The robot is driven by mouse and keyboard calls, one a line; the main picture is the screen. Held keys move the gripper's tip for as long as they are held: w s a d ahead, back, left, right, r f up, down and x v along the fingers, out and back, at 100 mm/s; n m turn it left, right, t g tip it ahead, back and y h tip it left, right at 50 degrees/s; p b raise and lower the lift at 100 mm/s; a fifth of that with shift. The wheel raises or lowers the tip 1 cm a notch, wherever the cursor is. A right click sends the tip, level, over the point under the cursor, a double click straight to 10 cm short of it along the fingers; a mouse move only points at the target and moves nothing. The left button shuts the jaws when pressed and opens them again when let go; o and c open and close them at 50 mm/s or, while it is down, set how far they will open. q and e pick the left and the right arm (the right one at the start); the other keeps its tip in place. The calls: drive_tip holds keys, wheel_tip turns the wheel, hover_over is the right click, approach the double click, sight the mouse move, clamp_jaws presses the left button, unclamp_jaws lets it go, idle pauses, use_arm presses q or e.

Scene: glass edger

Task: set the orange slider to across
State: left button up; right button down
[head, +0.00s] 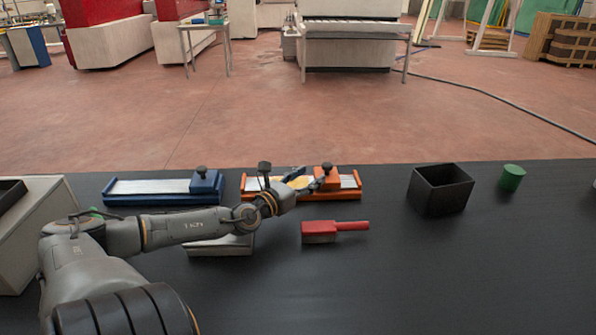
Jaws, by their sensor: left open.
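The orange slider (356,195) lies near the far edge of the black table, with a pale rail along its length. Its orange carriage block (328,184), topped by a black knob, is right of the rail's middle, with some rail showing to its right. My left gripper (314,181) reaches in over the slider from the left, its fingers open beside the carriage's left side. I cannot tell whether a fingertip touches the block or knob. The gripper and wrist hide much of the slider's left and middle part. My right gripper is out of view.
A blue slider (150,198) stands to the left, its carriage at the right end. A red-handled brush (334,229) lies in front of the orange slider. A black open box (440,190) and a green cylinder (512,177) stand at right. The front right table is clear.

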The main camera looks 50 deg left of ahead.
use_arm(q)
drive_tip(key=shift+s+d, duration=0.15)
drive_tip(key=shift+s, duration=0.8)
drive_tip(key=shift+s+d, duration=0.1)
drive_tip(key=shift+s, duration=0.85)
drive_tip(key=shift+w, duration=0.1)
